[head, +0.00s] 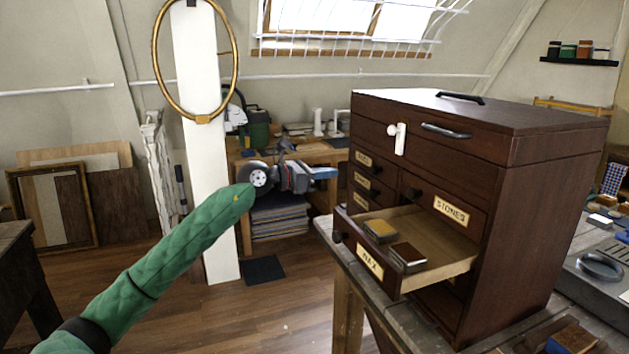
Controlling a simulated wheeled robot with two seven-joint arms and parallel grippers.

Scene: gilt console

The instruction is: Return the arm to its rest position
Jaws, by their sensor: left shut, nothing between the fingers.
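My left arm in its green sleeve reaches in from the lower left. My left gripper (325,173) is at its end, in the air left of the dark wooden chest (540,190), apart from it. Its fingers point right and are shut with nothing between them. The chest's lower left drawer (368,262), labelled WAX, is pulled out. A yellow-topped block (380,230) and a dark brown block (408,254) lie in it. The gripper is above and left of this drawer, not touching it. My right gripper is not in view.
The chest stands on a wooden table (345,262); a grey tray or slab with a round metal item (600,266) is to its right. A white post (222,240) with an oval gilt frame (157,70) stands behind my arm. The floor between is mostly clear.

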